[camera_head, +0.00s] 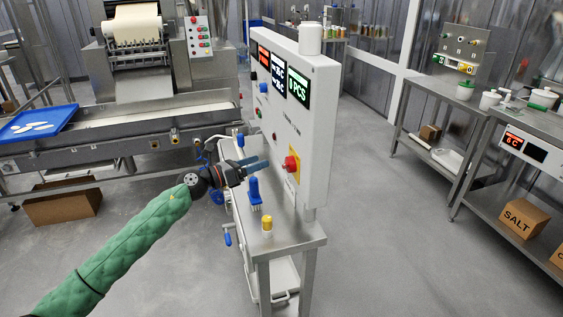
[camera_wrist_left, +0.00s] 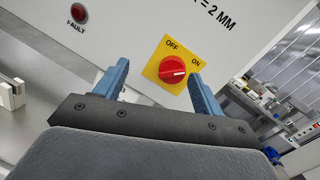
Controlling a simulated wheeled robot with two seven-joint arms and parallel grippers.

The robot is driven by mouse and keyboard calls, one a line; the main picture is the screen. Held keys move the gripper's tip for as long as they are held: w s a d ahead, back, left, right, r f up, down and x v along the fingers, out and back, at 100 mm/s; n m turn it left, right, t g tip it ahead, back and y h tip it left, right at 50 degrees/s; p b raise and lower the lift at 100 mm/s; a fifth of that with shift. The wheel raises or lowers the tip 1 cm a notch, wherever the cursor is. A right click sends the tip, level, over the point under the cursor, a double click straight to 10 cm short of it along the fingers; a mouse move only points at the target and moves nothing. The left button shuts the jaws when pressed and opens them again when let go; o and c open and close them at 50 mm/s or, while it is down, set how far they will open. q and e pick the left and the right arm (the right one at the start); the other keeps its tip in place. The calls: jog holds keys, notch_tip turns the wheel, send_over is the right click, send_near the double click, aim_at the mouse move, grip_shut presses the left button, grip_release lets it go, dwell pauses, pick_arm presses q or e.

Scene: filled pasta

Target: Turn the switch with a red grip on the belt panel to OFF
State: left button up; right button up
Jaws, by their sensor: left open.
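The switch with a red grip (camera_head: 290,163) sits on a yellow plate on the side of the upright white panel (camera_head: 318,130). In the left wrist view the red grip (camera_wrist_left: 172,70) faces me, with OFF printed above it and ON to its upper right. Its small white mark points to the right, on the ON side. My left gripper (camera_head: 262,164) is open, its blue fingers pointing at the switch. In the left wrist view the gripper's fingertips (camera_wrist_left: 158,70) lie to either side of the grip, apart from it as far as I can tell. My right gripper is not in view.
A blue brush (camera_head: 254,193) and a yellow-topped item (camera_head: 267,223) stand on the steel bench (camera_head: 288,238) below my left gripper. A red FAULT lamp (camera_wrist_left: 78,12) is on the panel. A conveyor machine (camera_head: 130,60) stands behind at the left.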

aim_at(284, 165)
pick_arm(q)
jog(key=d+m, duration=0.1)
jog(key=d, duration=0.1)
jog(key=d+m+g+p, duration=0.1)
jog(key=d, duration=0.1)
jog(key=d+m+g+p, duration=0.1)
jog(key=d, duration=0.1)
jog(key=shift+s+d+f, duration=0.1)
jog(key=shift+d+f, duration=0.3)
jog(key=shift+d, duration=0.35)
jog(key=shift+w+d+f, duration=0.15)
jog(key=shift+w+d, duration=0.15)
jog(key=shift+d, duration=0.2)
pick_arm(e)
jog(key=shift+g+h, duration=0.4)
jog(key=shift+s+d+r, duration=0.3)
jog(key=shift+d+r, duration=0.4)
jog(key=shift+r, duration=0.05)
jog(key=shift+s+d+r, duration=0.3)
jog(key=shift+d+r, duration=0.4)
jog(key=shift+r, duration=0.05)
pick_arm(q)
jog(key=shift+p, duration=0.3)
jog(key=c, duration=1)
